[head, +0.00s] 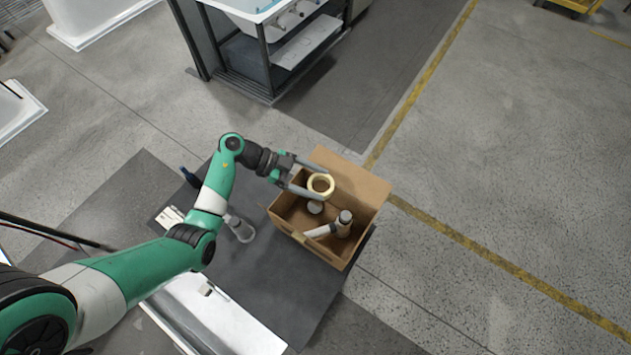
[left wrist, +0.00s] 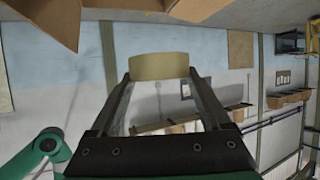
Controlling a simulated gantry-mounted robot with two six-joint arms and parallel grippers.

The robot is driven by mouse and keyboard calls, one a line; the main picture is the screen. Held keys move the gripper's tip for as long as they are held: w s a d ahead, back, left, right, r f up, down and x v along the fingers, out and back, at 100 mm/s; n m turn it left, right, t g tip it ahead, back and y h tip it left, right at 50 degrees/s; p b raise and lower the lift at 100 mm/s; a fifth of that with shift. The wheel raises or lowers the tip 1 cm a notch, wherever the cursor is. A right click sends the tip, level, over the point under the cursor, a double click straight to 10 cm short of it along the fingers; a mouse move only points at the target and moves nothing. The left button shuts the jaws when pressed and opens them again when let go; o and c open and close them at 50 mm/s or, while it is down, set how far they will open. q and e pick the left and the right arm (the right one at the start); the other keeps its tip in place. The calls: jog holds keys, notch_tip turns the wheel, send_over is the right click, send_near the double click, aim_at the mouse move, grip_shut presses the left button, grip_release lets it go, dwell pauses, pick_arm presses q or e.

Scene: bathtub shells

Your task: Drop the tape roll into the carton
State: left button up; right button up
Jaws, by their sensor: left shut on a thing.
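The tape roll (head: 320,185) is a pale yellow ring held over the open carton (head: 290,222). My left gripper (head: 309,184) is shut on the tape roll. In the left wrist view the tape roll (left wrist: 160,66) sits between the two fingertips, seen edge-on. The carton is brown cardboard with a flap folded out at the back, and part of its rim (left wrist: 45,18) shows at the top of the left wrist view. My right gripper is not in view.
Inside the carton lie a white tube-like piece (head: 320,230) and a dark-topped cylinder (head: 344,222). A grey bottle-like item (head: 240,228) and a white label card (head: 169,217) lie on the dark surface left of the carton. A rack (head: 270,50) stands behind.

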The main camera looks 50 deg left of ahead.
pick_arm(q)
jog(key=o, duration=1.2)
jog(key=v, duration=1.1)
jog(key=shift+s+a+r, duration=0.15)
jog(key=shift+a, duration=0.1)
